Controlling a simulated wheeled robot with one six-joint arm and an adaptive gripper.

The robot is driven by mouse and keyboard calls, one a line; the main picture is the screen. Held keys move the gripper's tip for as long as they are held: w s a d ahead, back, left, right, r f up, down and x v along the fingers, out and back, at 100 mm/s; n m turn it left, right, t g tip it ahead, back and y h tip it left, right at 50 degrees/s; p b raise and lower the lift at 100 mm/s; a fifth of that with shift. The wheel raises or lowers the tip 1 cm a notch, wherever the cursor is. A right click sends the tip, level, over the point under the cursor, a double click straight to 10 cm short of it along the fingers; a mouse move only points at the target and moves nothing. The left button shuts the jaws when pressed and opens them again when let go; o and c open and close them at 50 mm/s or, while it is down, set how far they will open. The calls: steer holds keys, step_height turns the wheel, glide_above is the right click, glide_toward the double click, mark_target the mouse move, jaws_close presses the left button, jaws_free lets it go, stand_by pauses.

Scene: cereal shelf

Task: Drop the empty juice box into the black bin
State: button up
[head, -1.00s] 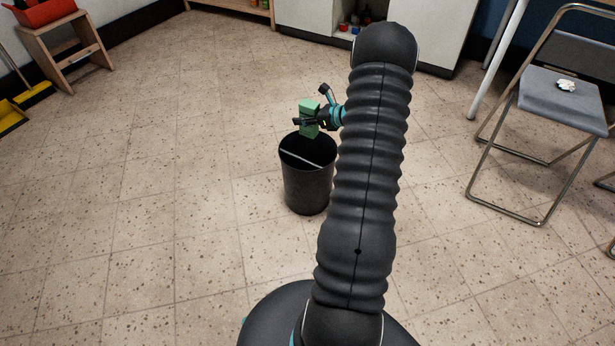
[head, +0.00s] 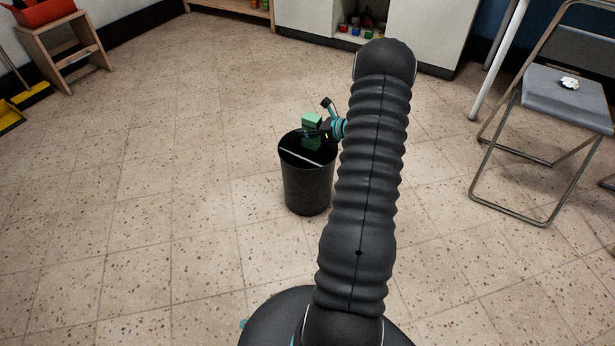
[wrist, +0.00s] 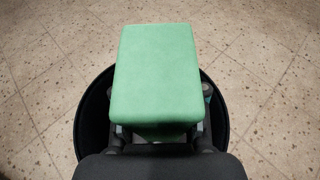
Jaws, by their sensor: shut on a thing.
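A green juice box (head: 312,120) is held upright in my gripper (head: 318,133), which is shut on it. In the wrist view the plain green box (wrist: 155,72) fills the middle, with the finger parts beside its lower end. The black bin (head: 307,187) stands on the floor below, and its open mouth faces up. The box is over the bin's mouth, its lower part at or near the rim level. In the wrist view the bin's dark rim (wrist: 222,120) shows around the box on both sides. A thin pale bar crosses the bin's mouth.
The tiled floor around the bin is clear. A folding chair (head: 565,100) with a small white crumpled thing (head: 569,83) on its seat stands at the right. A wooden stool (head: 60,50) with a red container (head: 42,12) is at the far left. White cabinets line the back.

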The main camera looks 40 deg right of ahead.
steer(key=o, duration=0.9)
steer(key=shift+s, duration=0.1)
steer(key=v, duration=1.2)
